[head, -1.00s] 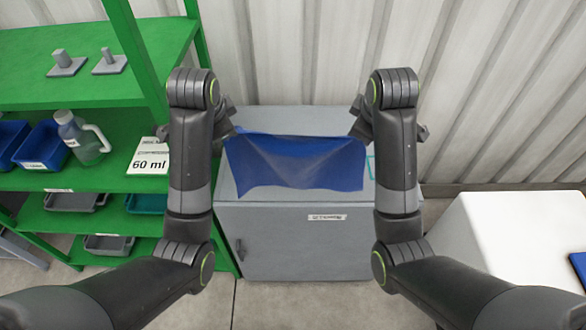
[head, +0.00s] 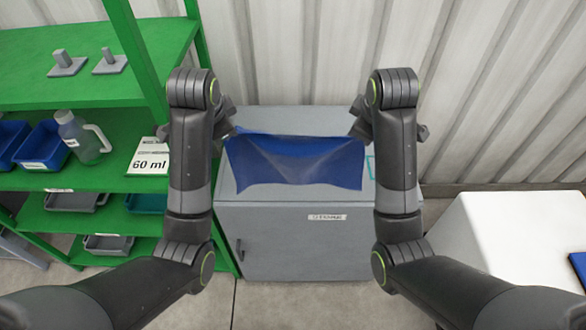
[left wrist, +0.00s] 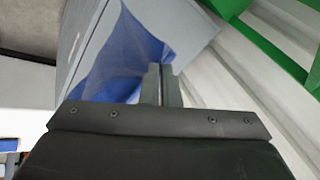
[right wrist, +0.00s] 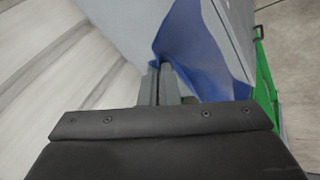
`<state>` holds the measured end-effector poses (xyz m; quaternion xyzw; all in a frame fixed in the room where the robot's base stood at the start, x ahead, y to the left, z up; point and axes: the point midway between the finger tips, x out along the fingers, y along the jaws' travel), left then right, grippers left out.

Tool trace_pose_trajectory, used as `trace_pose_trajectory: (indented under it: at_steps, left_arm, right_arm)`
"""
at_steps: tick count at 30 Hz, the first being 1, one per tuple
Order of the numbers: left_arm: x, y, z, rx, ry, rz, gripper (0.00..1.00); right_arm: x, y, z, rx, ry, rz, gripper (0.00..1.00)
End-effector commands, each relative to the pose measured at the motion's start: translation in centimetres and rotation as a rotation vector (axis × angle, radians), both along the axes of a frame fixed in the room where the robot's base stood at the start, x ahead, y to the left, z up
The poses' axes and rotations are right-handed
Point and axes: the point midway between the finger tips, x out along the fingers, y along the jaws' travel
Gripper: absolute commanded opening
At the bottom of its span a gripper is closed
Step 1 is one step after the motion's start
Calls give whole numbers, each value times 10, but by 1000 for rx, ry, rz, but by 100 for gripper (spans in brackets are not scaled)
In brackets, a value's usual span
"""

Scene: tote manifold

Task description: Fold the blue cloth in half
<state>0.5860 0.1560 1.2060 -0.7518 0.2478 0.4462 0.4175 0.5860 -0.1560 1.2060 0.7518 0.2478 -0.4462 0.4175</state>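The blue cloth (head: 295,165) is over the top of the grey cabinet (head: 300,115). Its far corners are drawn up to my grippers and its far edge sags between them; its near part lies on the cabinet top. My left gripper (head: 232,133) is shut on the far left corner; in the left wrist view its fingers (left wrist: 160,72) are together with cloth (left wrist: 125,65) at their tips. My right gripper (head: 355,132) is shut on the far right corner; in the right wrist view its fingers (right wrist: 159,72) meet at the cloth (right wrist: 190,55). My forearms partly hide both grippers in the head view.
A green shelf (head: 90,190) with bins, a jug (head: 82,138) and a "60 ml" card (head: 150,158) stands close on the left. A white table (head: 520,235) is at the right. A corrugated wall (head: 300,50) rises behind the cabinet.

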Motion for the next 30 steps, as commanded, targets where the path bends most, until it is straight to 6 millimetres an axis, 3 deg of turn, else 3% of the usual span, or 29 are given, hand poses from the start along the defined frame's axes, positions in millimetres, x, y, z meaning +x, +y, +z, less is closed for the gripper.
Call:
trace_pose_trajectory:
  at_steps: [17,23,28,30]
  left_arm:
    - [0,0,-1,0,5,0,0]
    - [0,3,-18,2,66,2,0]
    - [0,7,-42,0,167,7,0]
    - [9,8,-47,0,150,6,0]
  right_arm:
    - [0,0,-1,0,5,0,0]
    - [0,-3,-18,-3,66,-3,0]
    - [0,-7,-42,0,166,-7,0]
    - [9,-8,-47,-1,149,-6,0]
